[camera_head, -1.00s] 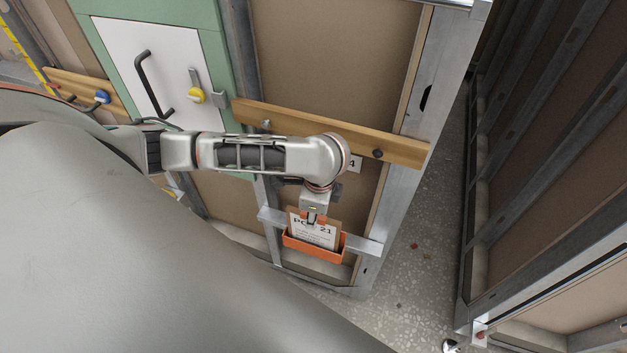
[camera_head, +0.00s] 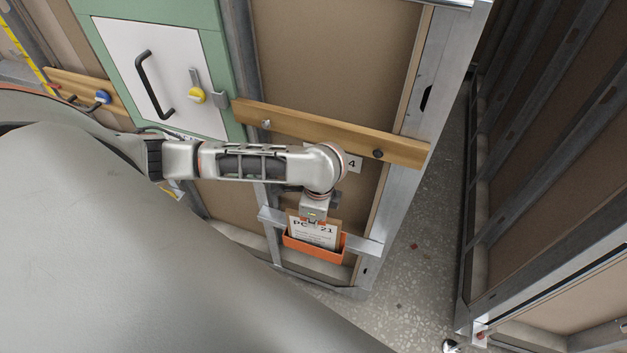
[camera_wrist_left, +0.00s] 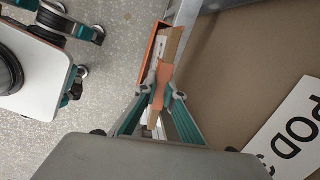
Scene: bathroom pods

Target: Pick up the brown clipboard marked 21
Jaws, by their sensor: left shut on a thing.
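The brown clipboard marked 21 (camera_head: 314,234) stands in an orange holder (camera_head: 313,249) on the wall frame, with a white sheet on its front. My left gripper (camera_head: 314,219) comes down from above and is shut on the clipboard's top edge. In the left wrist view the gripper (camera_wrist_left: 157,98) has its fingers on both sides of the clipboard (camera_wrist_left: 170,48), seen edge-on. The orange holder (camera_wrist_left: 150,55) is around the clipboard's lower part there. The fingertips are partly hidden in the head view. My right gripper is not in view.
A wooden rail (camera_head: 330,132) with pegs runs above the holder. A white panel with a black handle (camera_head: 153,85) is at the upper left. A white sign (camera_wrist_left: 288,125) is on the brown wall board. Speckled floor (camera_head: 420,240) lies open to the right.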

